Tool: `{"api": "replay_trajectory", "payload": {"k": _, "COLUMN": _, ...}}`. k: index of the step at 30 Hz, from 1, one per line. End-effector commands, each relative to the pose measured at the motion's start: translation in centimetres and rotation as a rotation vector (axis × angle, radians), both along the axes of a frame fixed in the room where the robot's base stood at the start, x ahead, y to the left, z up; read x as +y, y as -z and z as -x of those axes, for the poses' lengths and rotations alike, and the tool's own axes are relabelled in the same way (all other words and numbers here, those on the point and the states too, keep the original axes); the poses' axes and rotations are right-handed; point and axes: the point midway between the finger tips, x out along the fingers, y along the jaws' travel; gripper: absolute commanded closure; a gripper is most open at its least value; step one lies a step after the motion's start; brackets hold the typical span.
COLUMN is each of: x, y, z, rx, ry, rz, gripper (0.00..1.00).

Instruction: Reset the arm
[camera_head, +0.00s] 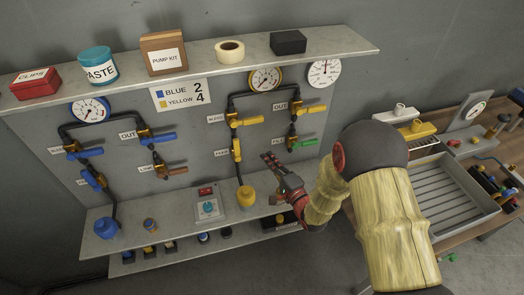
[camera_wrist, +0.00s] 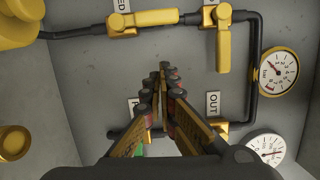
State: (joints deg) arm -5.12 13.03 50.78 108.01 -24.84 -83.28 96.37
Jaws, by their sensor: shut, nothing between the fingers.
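My arm reaches in from the right in the head view, its forearm in a pale yellow cover. My gripper (camera_head: 269,158) is in front of the wall panel, just left of the green-handled valve (camera_head: 301,143) and right of the vertical yellow handle (camera_head: 236,150). In the wrist view my gripper (camera_wrist: 164,72) has its fingertips together with nothing between them. The fingers hide part of the lower pipe and a label there. A yellow-handled valve (camera_wrist: 223,50) and a horizontal yellow handle (camera_wrist: 152,18) show beyond the fingertips. Whether the fingers touch anything cannot be told.
A shelf (camera_head: 205,68) with a red box, a paste jar and a tape roll runs above the panel. A lower shelf (camera_head: 165,212) holds a blue knob, a yellow knob and a control box (camera_head: 209,203). A grey tray (camera_head: 455,190) sits on the bench at right.

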Motion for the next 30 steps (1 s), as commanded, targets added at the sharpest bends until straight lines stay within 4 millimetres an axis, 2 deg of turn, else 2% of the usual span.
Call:
{"api": "replay_trajectory", "payload": {"k": 3, "x": -0.8, "y": 0.0, "z": 1.5, "rx": 0.002, "ry": 0.001, "rz": 0.0, "gripper": 1.0}}
{"api": "replay_trajectory", "payload": {"k": 6, "x": -1.3, "y": -0.1, "z": 2.1, "rx": 0.0, "ry": 0.001, "rz": 0.0, "gripper": 1.0}}
{"api": "replay_trajectory", "payload": {"k": 17, "x": -1.4, "y": 0.1, "z": 2.6, "rx": -0.016, "ry": -0.001, "rz": 0.037, "gripper": 1.0}}
{"api": "replay_trajectory", "payload": {"k": 20, "x": -1.6, "y": 2.3, "z": 2.6, "rx": 0.005, "ry": 0.0, "rz": 0.164, "gripper": 1.0}}
{"api": "replay_trajectory", "payload": {"k": 23, "x": -2.5, "y": 6.5, "z": 3.1, "rx": 0.078, "ry": -0.001, "rz": 0.357, "gripper": 1.0}}
{"api": "replay_trajectory", "payload": {"k": 24, "x": -3.0, "y": 8.6, "z": 3.7, "rx": 0.121, "ry": -0.01, "rz": 0.444, "gripper": 1.0}}
{"api": "replay_trajectory", "payload": {"k": 27, "x": -4.8, "y": 12.8, "z": 5.4, "rx": 0.227, "ry": -0.046, "rz": 0.658, "gripper": 1.0}}
{"api": "replay_trajectory", "payload": {"k": 30, "x": -6.8, "y": 14.9, "z": 7.1, "rx": 0.319, "ry": -0.099, "rz": 0.86, "gripper": 1.0}}
